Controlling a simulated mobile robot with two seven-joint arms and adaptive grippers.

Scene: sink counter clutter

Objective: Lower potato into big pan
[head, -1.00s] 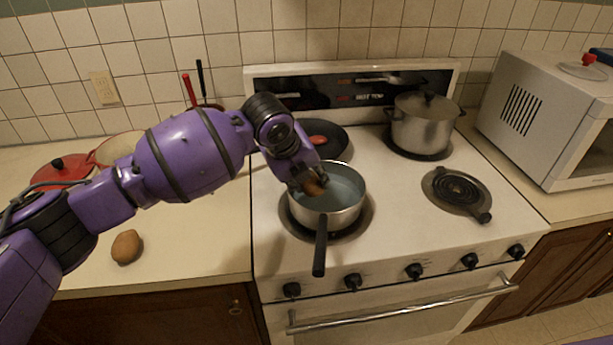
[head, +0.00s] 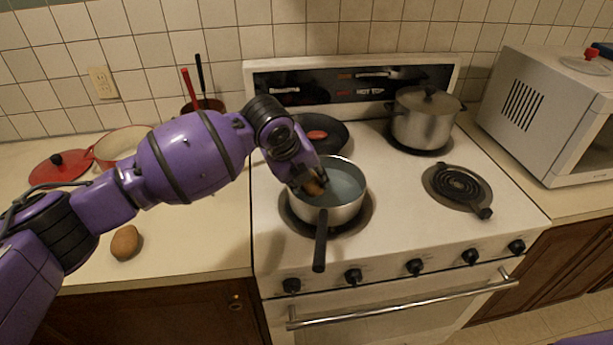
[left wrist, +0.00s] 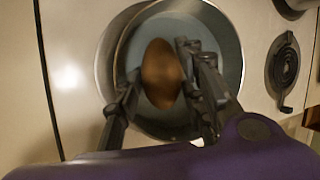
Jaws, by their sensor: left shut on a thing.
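A brown potato (head: 314,187) is held between the fingers of my left gripper (head: 308,186). In the left wrist view the potato (left wrist: 162,73) sits between the two dark fingers (left wrist: 158,85), with the pan behind it. The big pan (head: 345,205) is a steel pan with a blue-grey inside and a dark handle pointing toward the front of the stove. It stands on the front left burner. The gripper and potato are at the left part of the pan's opening; whether the potato touches the pan's bottom cannot be told. My right gripper is not in view.
A second potato (head: 125,243) lies on the left counter. A black frying pan (head: 333,137) and a lidded steel pot (head: 424,122) stand on the back burners. The front right burner (head: 459,188) is bare. A microwave (head: 548,110) stands at right.

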